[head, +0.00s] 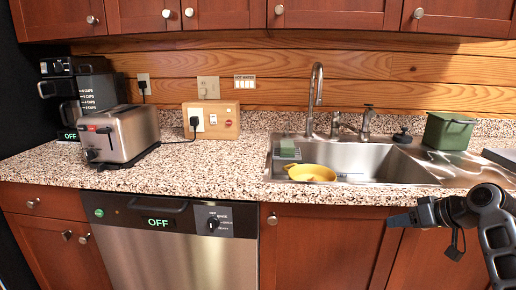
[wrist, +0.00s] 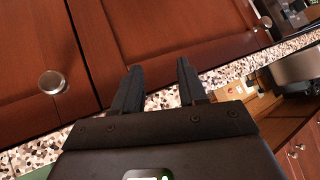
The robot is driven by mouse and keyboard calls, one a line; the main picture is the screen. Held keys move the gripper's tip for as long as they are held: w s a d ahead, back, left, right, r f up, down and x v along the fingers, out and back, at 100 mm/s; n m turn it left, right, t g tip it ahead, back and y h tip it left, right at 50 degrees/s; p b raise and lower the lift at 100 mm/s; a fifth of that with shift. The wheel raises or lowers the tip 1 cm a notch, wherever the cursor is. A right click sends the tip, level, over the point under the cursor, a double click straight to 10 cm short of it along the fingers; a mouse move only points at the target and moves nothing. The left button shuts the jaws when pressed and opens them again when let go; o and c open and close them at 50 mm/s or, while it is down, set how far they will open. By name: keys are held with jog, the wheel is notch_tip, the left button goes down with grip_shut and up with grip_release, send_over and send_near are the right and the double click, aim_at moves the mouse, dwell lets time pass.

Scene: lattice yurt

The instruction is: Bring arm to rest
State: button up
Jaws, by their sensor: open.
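My gripper (head: 402,219) is at the right of the head view, in front of the cabinet doors below the sink, pointing left. In the wrist view my gripper (wrist: 157,82) shows two dark fingers apart with nothing between them. My arm comes in from the right edge of the head view. The gripper touches nothing that I can see.
The speckled counter (head: 222,166) holds a toaster (head: 120,134), a coffee maker (head: 80,95) and a sink (head: 375,160) with a yellow pan (head: 312,173). A green bin (head: 448,131) stands right of the sink. A dishwasher (head: 170,240) is below. Upper cabinets (head: 232,14) hang above.

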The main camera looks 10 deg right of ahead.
jog(key=s+a+f+m+t+h, duration=0.1)
jog(key=s+a+f, duration=0.3)
jog(key=a+f, duration=0.25)
jog(key=s+a+f+m+h, duration=0.1)
jog(key=s+a+f, duration=0.3)
jog(key=a+f, duration=0.3)
jog(key=s+a+f+m+t+h, duration=0.1)
jog(key=s+a, duration=0.4)
jog(key=s, duration=0.2)
jog(key=s+a+f, duration=0.2)
jog(key=s+a, duration=0.2)
jog(key=s, duration=0.3)
jog(key=s+a+r+t+h+p, duration=0.1)
jog(key=s+a+r, duration=0.15)
jog(key=s, duration=0.55)
jog(key=s+a+r+t+h, duration=0.1)
jog(key=s+r, duration=0.2)
jog(key=s, duration=0.5)
jog(key=s+r+n+t+y, duration=0.1)
jog(key=s+r+n, duration=0.2)
jog(key=s+r, duration=0.8)
jog(key=shift+s+a+r+t, duration=0.2)
jog(key=shift+r+t, duration=0.1)
jog(key=shift+r, duration=0.6)
